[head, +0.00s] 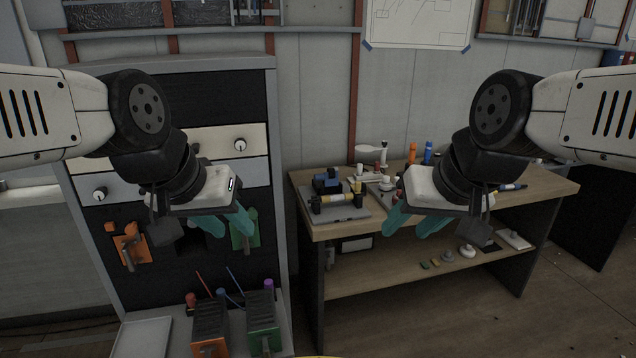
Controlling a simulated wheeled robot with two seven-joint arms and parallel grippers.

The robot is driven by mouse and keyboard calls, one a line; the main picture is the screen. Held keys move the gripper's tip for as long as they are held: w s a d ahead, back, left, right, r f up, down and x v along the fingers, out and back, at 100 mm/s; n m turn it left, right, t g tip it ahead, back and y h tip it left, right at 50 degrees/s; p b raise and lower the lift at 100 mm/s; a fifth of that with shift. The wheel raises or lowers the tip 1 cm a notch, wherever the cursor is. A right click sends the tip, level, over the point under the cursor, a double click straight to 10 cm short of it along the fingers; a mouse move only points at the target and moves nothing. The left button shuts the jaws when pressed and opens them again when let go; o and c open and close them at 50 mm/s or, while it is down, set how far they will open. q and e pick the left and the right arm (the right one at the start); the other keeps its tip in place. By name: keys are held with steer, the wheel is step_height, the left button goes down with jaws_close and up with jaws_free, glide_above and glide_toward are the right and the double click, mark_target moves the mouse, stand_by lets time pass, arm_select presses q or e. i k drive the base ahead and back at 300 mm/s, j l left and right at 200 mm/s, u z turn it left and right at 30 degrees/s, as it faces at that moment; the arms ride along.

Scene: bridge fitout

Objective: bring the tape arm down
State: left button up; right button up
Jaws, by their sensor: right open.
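My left gripper (229,224) hangs in front of the rack panel, its teal fingers a little apart and nothing seen between them. My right gripper (413,222) is open and empty, in front of the workbench's front edge. No part is clearly recognisable as the tape arm. A small blue and black device with a yellow-banded roller (338,199) sits on a grey plate at the bench's left end; it may be the tape unit, but it is too small to tell. Both grippers appear apart from it. My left gripper and wrist hide part of the panel.
The rack (262,105) carries knobs, an orange bracket (131,246) and a green bracket (244,232). Orange and green holders (262,326) stand on its lower ledge. The wooden workbench (470,218) holds bottles and tools, with small parts on its lower shelf (390,278).

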mark_target(331, 177)
steer(key=u, duration=0.45)
steer(key=l+u, duration=0.1)
steer(key=u, duration=0.3)
steer(key=l+u, duration=0.1)
steer(key=u, duration=0.35)
steer(key=l+u, duration=0.1)
steer(key=u, duration=0.3)
steer(key=l+u, duration=0.3)
steer(key=l, duration=0.15)
steer(key=k+l+u, duration=0.1)
steer(key=l+u, duration=0.2)
steer(key=k+l+u, duration=0.15)
steer(key=l+u, duration=0.15)
steer(key=l, duration=0.2)
steer(key=k+l+u, duration=0.15)
steer(key=l+u, duration=0.15)
steer(key=k+l+u, duration=0.3)
steer(key=k+l, duration=0.35)
steer(key=l, duration=0.15)
steer(key=k+l+u, duration=0.1)
steer(key=k+l, duration=0.2)
steer(key=l, duration=0.25)
steer(key=k+l, duration=0.35)
steer(key=l+u, duration=0.05)
steer(key=l, duration=0.05)
